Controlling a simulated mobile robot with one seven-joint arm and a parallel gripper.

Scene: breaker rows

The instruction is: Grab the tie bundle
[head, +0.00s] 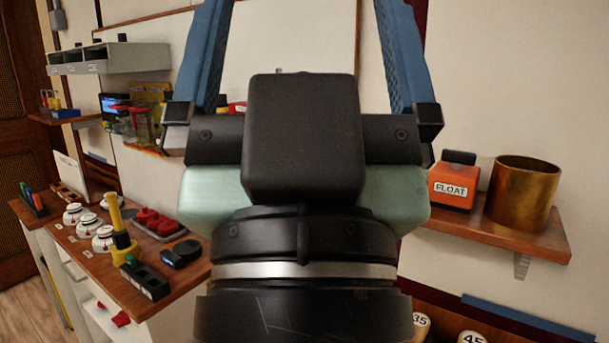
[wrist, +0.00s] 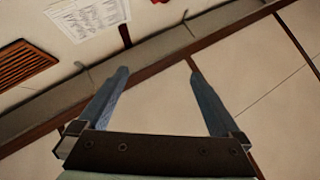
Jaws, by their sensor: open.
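My gripper (head: 305,60) fills the middle of the head view, with its two blue fingers spread wide and pointing up. In the wrist view, my gripper (wrist: 157,82) is also open, with nothing between its fingers. I cannot make out a tie bundle for certain in either view. My gripper and wrist hide the middle of the head view.
At left, a wooden counter (head: 190,279) holds white round items (head: 103,238), a red tray set (head: 160,222) and a yellow-handled tool (head: 122,235). At right, a shelf (head: 545,240) carries an orange FLOAT box (head: 454,186) and a brass cup (head: 522,192).

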